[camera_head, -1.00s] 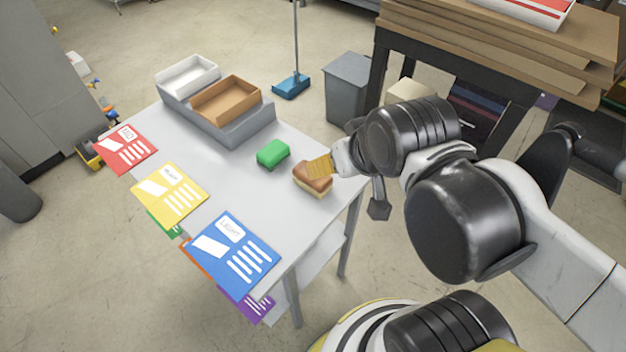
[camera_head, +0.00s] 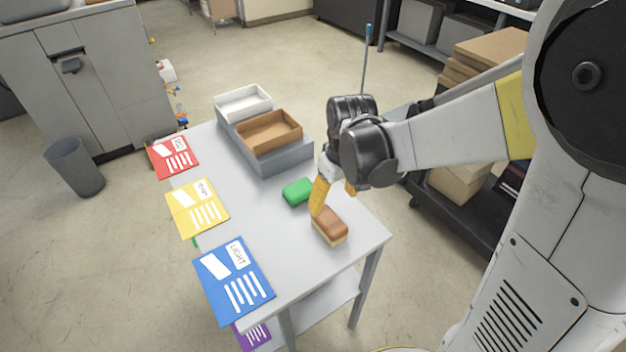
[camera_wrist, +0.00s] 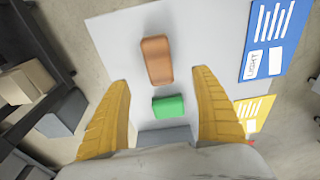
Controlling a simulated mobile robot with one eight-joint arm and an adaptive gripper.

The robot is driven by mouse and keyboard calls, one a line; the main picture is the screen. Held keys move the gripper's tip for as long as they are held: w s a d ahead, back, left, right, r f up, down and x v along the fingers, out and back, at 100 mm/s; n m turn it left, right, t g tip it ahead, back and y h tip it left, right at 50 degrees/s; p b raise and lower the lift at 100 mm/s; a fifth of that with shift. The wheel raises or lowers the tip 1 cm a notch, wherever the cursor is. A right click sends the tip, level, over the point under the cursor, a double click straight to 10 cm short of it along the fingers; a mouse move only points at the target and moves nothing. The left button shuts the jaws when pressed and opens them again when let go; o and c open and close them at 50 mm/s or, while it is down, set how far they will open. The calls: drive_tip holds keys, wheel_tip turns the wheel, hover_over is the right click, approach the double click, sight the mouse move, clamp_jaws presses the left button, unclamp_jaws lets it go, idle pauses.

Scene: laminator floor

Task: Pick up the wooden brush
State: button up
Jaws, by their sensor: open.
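The wooden brush (camera_head: 330,226), a brown block with a paler underside, lies on the light grey table (camera_head: 265,225) near its right corner. In the wrist view the brush (camera_wrist: 157,61) lies beyond the fingertips, roughly centred between them. My gripper (camera_head: 333,194) is above the table at the brush's far end, with yellow fingers pointing down. In the wrist view its two fingers (camera_wrist: 160,75) are spread wide with nothing held between them. In the head view one finger overlaps the brush's far end; I cannot tell whether it touches.
A green block (camera_head: 298,192) lies close behind the brush. A grey tray (camera_head: 290,158) with a white box (camera_head: 243,103) and a brown box (camera_head: 268,133) stands at the back. Red (camera_head: 173,157), yellow (camera_head: 197,207) and blue (camera_head: 234,281) cards line the left edge. The table's middle is clear.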

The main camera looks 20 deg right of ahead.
sight(330, 219)
drive_tip(key=f, duration=0.1)
drive_tip(key=f+b, duration=0.1)
drive_tip(key=f, duration=0.1)
drive_tip(key=f+b, duration=0.1)
drive_tip(key=f, duration=0.1)
drive_tip(key=shift+w+a+f, duration=0.15)
drive_tip(key=shift+w, duration=0.2)
drive_tip(key=f+b, duration=0.2)
drive_tip(key=f, duration=0.1)
drive_tip(key=f+b, duration=0.1)
drive_tip(key=f, duration=0.1)
drive_tip(key=shift+w+f, duration=0.25)
drive_tip(key=shift+w, duration=0.1)
drive_tip(key=shift+r, duration=0.1)
drive_tip(key=c, duration=1.3)
